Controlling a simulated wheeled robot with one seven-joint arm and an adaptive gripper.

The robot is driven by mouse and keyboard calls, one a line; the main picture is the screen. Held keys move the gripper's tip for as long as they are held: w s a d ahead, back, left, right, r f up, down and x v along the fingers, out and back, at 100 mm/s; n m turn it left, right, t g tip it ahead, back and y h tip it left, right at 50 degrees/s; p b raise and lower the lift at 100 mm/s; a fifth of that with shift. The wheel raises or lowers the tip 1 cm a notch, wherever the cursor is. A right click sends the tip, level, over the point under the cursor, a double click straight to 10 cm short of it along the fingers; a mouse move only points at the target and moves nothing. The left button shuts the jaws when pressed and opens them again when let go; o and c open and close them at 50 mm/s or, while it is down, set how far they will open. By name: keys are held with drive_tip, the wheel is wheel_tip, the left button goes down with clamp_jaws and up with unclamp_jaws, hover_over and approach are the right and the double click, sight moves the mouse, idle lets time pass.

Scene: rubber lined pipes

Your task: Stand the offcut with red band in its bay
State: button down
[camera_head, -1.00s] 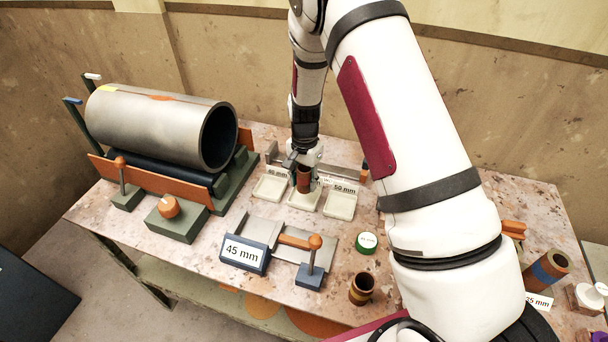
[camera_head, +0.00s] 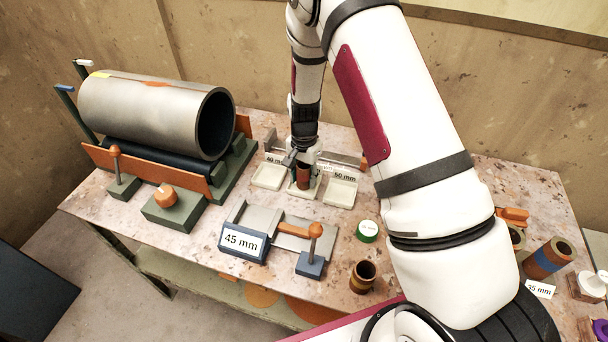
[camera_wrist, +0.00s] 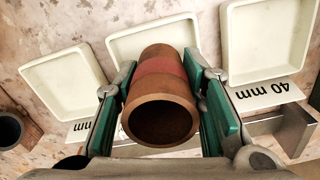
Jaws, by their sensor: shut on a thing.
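The offcut with red band (camera_wrist: 163,85) is a short brown pipe with a dull red band around it. My gripper (camera_wrist: 166,95) is shut on it, with green-lined fingers on both sides. In the head view, the offcut (camera_head: 304,178) is upright at the middle white bay (camera_head: 315,192), between the 40 mm and 50 mm bays. The middle bay (camera_wrist: 123,45) also shows behind the offcut in the wrist view. I cannot tell whether the offcut's lower end touches the bay floor. The middle bay's label is mostly hidden by my gripper (camera_head: 303,163).
The 40 mm bay (camera_head: 268,178) is left and the 50 mm bay (camera_head: 341,192) right, both empty. A big grey pipe (camera_head: 150,105) lies on rollers at left. A 45 mm gauge (camera_head: 243,243) stands in front.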

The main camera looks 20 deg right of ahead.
drive_tip(key=shift+f, duration=0.15)
drive_tip(key=c, duration=1)
unclamp_jaws()
drive_tip(key=shift+o, duration=0.2)
wheel_tip(320, 180, up, 12)
drive_tip(key=s+r+n+t, duration=0.1)
drive_tip(key=s+r+n, duration=0.1)
drive_tip(key=s+r, duration=0.6)
drive_tip(key=s+r+n+t, duration=0.2)
drive_tip(key=s+r+n, duration=0.1)
drive_tip(key=r, duration=0.9)
drive_tip(key=s+r+n+t, duration=0.1)
drive_tip(key=s+r+n, duration=0.1)
drive_tip(key=s, duration=0.6)
drive_tip(key=s+r+n+t, duration=0.1)
drive_tip(key=s+r+n, duration=0.2)
drive_tip(key=s, duration=0.6)
drive_tip(key=shift+v, duration=0.75)
